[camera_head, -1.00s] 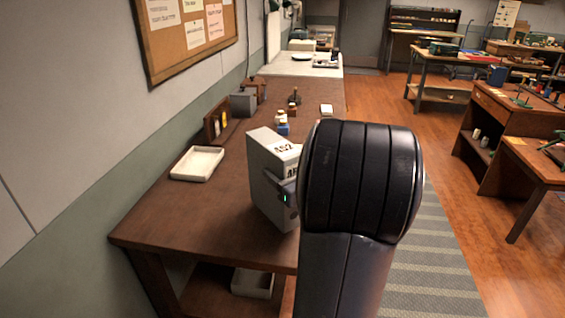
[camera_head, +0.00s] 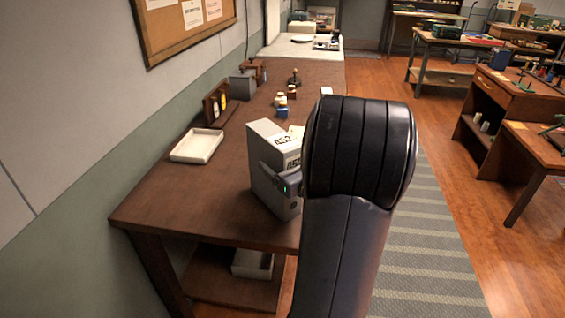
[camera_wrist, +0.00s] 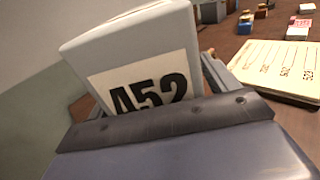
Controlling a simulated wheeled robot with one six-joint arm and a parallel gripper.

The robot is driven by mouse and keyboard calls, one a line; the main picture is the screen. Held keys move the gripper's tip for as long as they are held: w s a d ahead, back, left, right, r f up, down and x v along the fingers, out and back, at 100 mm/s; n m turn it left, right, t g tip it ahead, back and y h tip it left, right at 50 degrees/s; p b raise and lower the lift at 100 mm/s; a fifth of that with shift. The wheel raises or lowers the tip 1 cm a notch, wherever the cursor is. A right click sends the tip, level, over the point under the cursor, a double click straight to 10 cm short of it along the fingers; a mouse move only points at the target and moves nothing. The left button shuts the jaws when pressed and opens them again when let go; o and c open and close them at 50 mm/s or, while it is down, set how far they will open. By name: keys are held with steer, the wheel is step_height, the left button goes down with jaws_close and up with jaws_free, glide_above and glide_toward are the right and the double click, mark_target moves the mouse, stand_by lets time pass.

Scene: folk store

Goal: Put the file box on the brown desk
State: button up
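The grey file box (camera_head: 268,160), labelled A52, stands upright on the brown desk (camera_head: 165,205), near its right edge. It fills the middle of the wrist view (camera_wrist: 130,45), with its label facing my gripper. My gripper (camera_head: 280,183) is at the label end of the box, with its fingers spread along the two sides. The gripper looks open around the box. My arm hides the far finger and part of the desk edge in the head view.
A white tray (camera_head: 197,146) lies left of the box. Small bottles (camera_head: 283,108) stand behind it. A cream printed pad (camera_wrist: 280,68) lies close to the box's right. A dark rack (camera_head: 216,103) stands along the wall. Desk space left of the box is clear.

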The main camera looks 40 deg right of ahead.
steer(key=s, duration=1.2)
steer(key=shift+a+b, duration=0.3)
steer(key=shift+a, duration=0.15)
steer(key=shift+r, duration=0.1)
steer(key=shift+c, duration=0.2)
